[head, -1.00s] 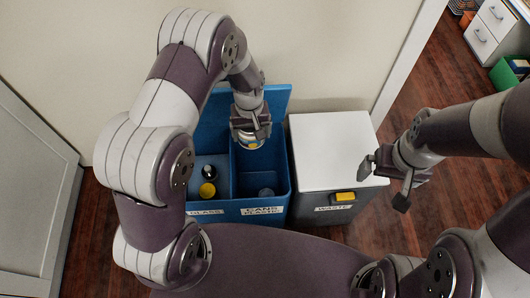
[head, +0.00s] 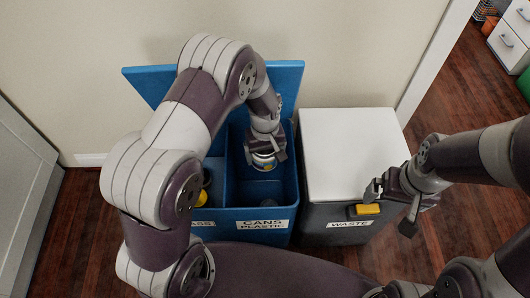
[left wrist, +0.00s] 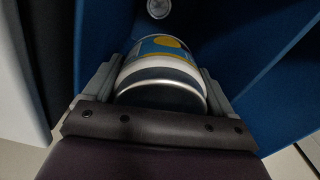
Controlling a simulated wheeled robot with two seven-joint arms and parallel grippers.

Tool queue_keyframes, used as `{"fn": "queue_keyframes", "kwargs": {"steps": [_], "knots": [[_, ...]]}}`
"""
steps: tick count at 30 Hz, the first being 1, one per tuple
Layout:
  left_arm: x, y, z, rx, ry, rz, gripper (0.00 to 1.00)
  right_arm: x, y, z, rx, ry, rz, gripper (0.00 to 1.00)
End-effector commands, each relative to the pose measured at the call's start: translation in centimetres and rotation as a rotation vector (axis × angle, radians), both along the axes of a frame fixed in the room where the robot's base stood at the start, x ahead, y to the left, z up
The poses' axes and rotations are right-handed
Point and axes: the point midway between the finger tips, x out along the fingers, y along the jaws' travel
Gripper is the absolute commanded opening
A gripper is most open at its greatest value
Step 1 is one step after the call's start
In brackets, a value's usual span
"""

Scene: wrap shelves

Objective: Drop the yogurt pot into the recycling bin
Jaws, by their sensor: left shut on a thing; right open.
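The yogurt pot (head: 264,162) is white with blue and yellow print. It shows larger in the left wrist view (left wrist: 160,75). My left gripper (head: 266,155) is shut on it, with one finger on each side, and holds it over the cans and plastic compartment of the recycling bin (head: 240,215). The bin is blue, with its lid (head: 290,80) raised at the back. The compartment is labelled "CANS PLASTIC". My right gripper (head: 392,205) is open and empty in front of the waste bin.
A grey waste bin (head: 320,218) with a white lid (head: 345,140) and yellow handle stands right of the blue bin. The left compartment, partly hidden by my left arm, holds a yellow-topped item (head: 201,198). A wall is behind.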

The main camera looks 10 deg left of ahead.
Motion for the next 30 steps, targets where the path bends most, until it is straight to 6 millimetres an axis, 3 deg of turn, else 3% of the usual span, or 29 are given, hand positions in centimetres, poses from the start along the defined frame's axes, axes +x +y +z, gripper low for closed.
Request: {"fn": "queue_keyframes", "kwargs": {"steps": [7, 8, 9, 18, 30], "knots": [[0.0, 0.0, -0.2, 0.000, 0.000, 0.000, 0.56, 0.0, 0.0, -0.3, 0.000, -0.001, 0.000, 1.00], [0.0, 0.0, -0.2, 0.000, 0.000, 0.000, 0.88, 0.0, 0.0, -0.3, 0.000, -0.001, 0.000, 1.00], [0.0, 0.0, -0.2, 0.000, 0.000, 0.000, 1.00, 0.0, 0.0, -0.3, 0.000, -0.001, 0.000, 1.00], [0.0, 0.0, 0.6, 0.000, -0.001, 0.000, 1.00, 0.0, 0.0, 0.2, 0.000, 0.000, 0.000, 1.00], [0.1, 0.0, 10.6, 0.000, -0.001, 0.000, 1.00, 0.0, 0.0, 5.3, 0.000, -0.001, 0.000, 1.00]]}}
